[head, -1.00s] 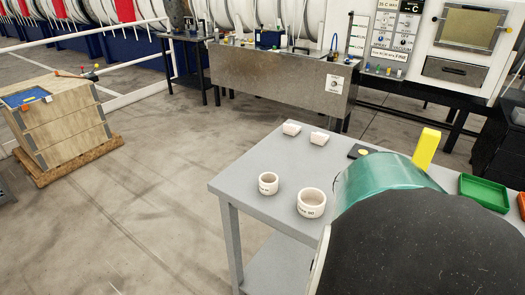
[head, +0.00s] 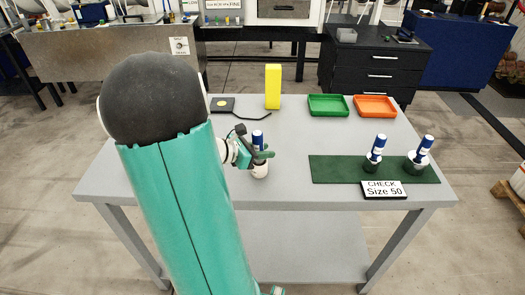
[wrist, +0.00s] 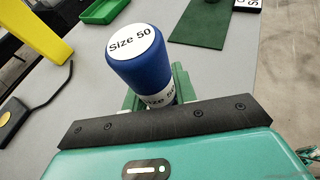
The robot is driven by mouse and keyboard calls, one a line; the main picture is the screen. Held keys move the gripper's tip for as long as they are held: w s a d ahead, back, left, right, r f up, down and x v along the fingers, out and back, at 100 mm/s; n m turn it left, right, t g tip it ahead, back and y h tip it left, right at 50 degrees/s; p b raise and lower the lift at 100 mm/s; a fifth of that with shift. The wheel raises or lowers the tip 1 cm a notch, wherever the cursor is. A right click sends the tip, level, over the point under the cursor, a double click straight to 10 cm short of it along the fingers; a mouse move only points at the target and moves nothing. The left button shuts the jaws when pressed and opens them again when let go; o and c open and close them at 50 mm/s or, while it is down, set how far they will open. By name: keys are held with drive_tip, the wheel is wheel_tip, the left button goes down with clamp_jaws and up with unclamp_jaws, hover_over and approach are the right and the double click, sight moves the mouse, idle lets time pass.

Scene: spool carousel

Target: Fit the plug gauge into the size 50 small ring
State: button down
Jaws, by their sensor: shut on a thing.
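The plug gauge (head: 258,138) has a blue handle. In the wrist view its white top (wrist: 133,42) reads "Size 50", and a second "Size 50" label shows lower down. My gripper (head: 259,154) is shut on it, with green fingers on either side. A white round piece (head: 260,173) shows directly below the fingers near the table top; it looks like a small ring, but I cannot tell whether the gauge is inside it. The gauge's lower end is hidden. A sign (head: 383,189) reads "CHECK Size 50".
A green mat (head: 330,170) at the right carries two more blue-handled gauges (head: 377,147) (head: 425,146), both tilted. A green tray (head: 328,106), an orange tray (head: 376,107), a yellow block (head: 273,87) and a black pad (head: 222,104) stand along the table's back. My arm hides the table's left part.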

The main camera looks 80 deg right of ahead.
drive_tip(key=shift+s+a+f, duration=0.1)
drive_tip(key=shift+f, duration=0.05)
drive_tip(key=shift+f, duration=0.1)
drive_tip(key=shift+f, duration=0.15)
drive_tip(key=c, duration=1.1)
unclamp_jaws()
drive_tip(key=shift+w+r, duration=0.25)
drive_tip(key=shift+r, duration=0.15)
drive_tip(key=v, duration=1.1)
drive_tip(key=shift+w+a, duration=0.15)
drive_tip(key=shift+a, duration=0.15)
drive_tip(key=shift+w+r, duration=0.1)
